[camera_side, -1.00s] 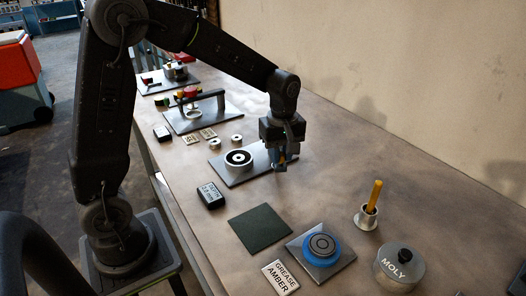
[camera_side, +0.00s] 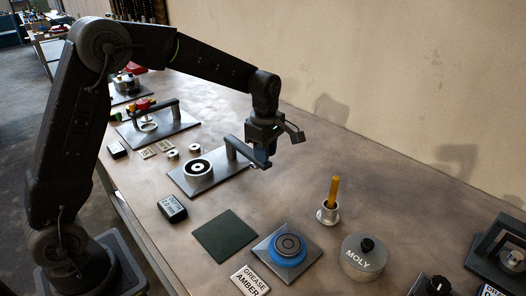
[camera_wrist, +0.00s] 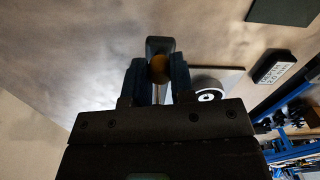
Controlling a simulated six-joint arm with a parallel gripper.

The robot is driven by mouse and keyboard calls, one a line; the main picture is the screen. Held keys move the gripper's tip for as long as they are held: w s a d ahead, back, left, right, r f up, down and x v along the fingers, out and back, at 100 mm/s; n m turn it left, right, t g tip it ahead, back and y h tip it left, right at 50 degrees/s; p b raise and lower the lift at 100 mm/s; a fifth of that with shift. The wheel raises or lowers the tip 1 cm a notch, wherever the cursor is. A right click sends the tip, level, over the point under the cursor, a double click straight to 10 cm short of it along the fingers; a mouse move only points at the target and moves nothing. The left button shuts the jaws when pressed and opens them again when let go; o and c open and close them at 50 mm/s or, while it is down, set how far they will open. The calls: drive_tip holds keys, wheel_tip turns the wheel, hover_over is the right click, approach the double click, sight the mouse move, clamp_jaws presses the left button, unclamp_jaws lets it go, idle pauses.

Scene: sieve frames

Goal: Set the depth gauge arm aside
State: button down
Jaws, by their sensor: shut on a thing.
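The depth gauge arm (camera_side: 243,149) is a grey bar on a post at the right part of a metal plate (camera_side: 183,187). A black-and-silver ring piece (camera_side: 198,171) sits on the same plate, to the left. The bar points away from the ring, out past the plate's right side. My gripper (camera_side: 261,160) is shut on the bar's outer end. In the wrist view, an amber round part (camera_wrist: 159,68) shows between the two fingers, and the ring piece (camera_wrist: 209,91) is partly hidden behind my gripper.
A black depth label block (camera_side: 172,208), a dark green mat (camera_side: 226,236), a blue round piece on a plate (camera_side: 289,250), a cup with a yellow stick (camera_side: 329,211) and a MOLY tin (camera_side: 362,258) stand nearer.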

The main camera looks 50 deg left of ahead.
drive_tip(key=c, duration=1)
unclamp_jaws()
wheel_tip(320, 180, up, 14)
drive_tip(key=shift+f, duration=0.1)
drive_tip(key=s+d+r+m+t, duration=0.1)
drive_tip(key=s+r+m+t, duration=0.2)
drive_tip(key=s+m, duration=0.85)
drive_tip(key=s+f+m+t, duration=0.1)
drive_tip(key=s+f+m, duration=0.1)
drive_tip(key=s+m, duration=0.1)
drive_tip(key=s+f+m, duration=0.2)
drive_tip(key=s+m, duration=0.1)
drive_tip(key=s, duration=0.3)
drive_tip(key=s+d+f+m+t, duration=0.1)
drive_tip(key=s+f+m, duration=0.1)
drive_tip(key=s, duration=0.3)
drive_tip(key=shift+s+f+m+t, duration=0.2)
drive_tip(key=shift+m+t, duration=0.1)
drive_tip(key=shift+m, duration=0.15)
